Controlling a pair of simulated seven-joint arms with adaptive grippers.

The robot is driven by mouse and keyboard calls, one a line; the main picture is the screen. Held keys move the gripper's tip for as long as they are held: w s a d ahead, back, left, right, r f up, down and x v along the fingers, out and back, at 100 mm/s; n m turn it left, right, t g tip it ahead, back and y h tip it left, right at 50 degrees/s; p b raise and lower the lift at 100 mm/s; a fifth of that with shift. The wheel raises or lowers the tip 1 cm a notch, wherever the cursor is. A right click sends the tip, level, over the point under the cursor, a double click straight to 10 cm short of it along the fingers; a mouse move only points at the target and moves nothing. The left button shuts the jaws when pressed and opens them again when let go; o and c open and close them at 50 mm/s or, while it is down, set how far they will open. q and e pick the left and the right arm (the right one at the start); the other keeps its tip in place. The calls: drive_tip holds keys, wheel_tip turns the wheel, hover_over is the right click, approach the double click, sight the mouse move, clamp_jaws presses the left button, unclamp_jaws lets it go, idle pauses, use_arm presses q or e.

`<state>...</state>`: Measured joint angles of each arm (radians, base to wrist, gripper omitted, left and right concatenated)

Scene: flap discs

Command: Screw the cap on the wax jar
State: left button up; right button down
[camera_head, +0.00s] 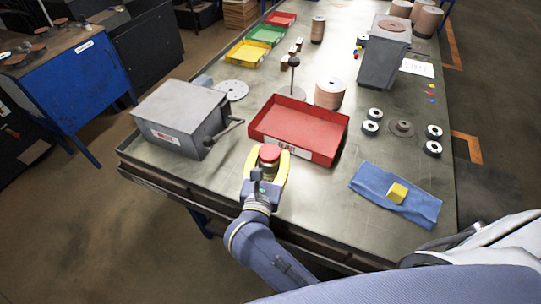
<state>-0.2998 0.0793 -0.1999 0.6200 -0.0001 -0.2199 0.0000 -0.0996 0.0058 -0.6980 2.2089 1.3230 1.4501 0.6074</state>
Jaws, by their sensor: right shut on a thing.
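The wax jar (268,166) is a small brownish jar near the front edge of the table, just in front of the red tray. A round red cap (269,153) sits on top of it. I cannot tell how tightly the cap is seated. My right gripper (268,158) comes from the near side, with its yellow fingers shut around the jar, one on each side. The fingers hide parts of the jar's sides, and I cannot see clearly whether its base touches the table. My left gripper is not in view.
The red tray (325,152) stands just behind the jar. A grey box with a crank (180,115) is to the left. A blue cloth (420,207) with a yellow block (398,193) lies to the right. Bare tabletop (315,195) lies between the jar and cloth.

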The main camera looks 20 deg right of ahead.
sight(267, 169)
idle(0.3)
drive_tip(key=c, duration=0.6)
unclamp_jaws()
drive_tip(key=shift+f, duration=0.1)
drive_tip(key=shift+s+a, duration=0.15)
drive_tip(key=shift+v, duration=3.55)
